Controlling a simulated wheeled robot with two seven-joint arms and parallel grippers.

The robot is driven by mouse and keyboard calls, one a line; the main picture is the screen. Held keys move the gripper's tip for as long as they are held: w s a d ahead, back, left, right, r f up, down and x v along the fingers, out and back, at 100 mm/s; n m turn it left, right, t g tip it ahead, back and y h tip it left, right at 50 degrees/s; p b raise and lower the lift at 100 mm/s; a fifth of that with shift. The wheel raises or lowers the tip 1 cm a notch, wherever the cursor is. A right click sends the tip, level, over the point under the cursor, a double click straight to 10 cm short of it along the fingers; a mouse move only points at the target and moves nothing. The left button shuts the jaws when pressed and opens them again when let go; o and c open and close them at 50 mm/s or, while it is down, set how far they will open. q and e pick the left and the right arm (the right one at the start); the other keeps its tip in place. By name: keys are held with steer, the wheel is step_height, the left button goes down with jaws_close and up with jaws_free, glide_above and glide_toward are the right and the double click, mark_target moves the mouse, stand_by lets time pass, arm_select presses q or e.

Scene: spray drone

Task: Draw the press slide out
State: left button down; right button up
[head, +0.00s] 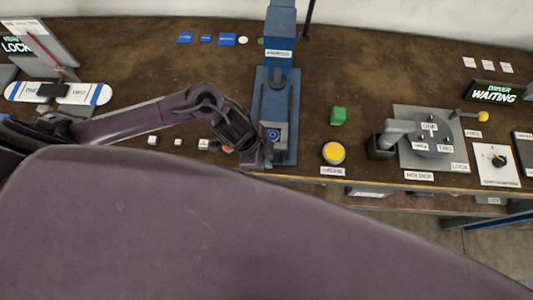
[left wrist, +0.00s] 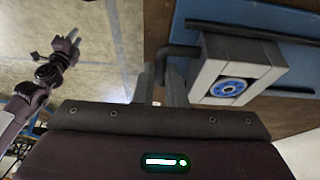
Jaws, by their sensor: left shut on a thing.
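The blue press (head: 279,50) stands at the back of the bench, with its blue base (head: 268,73) and dark rails running toward the front edge. The grey slide block (head: 281,131) with a blue round part sits near the front end of the base, clear of the press head. It also shows in the left wrist view (left wrist: 207,83). My left gripper (left wrist: 163,88) is shut on the slide's dark handle (left wrist: 180,50). In the head view my left gripper (head: 262,160) hides the handle. My right gripper (left wrist: 58,55) hangs over the floor in the left wrist view; its jaws are unclear.
Further right is a grey holder plate (head: 455,159) with a round fixture. Small white blocks (head: 178,142) stand left of my gripper. The bench front edge is close.

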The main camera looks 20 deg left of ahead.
arm_select(q)
steer(key=shift+s+d, duration=0.15)
steer(key=c, duration=1.5)
jaws_free()
steer(key=shift+s+r, duration=0.1)
steer(key=shift+s, duration=0.05)
steer(key=shift+a+r, duration=0.3)
steer(key=shift+r, duration=0.15)
steer(key=v, duration=0.6)
steer(key=shift+r, duration=0.35)
steer(key=shift+s+a+f, duration=0.1)
steer(key=shift+s, duration=0.05)
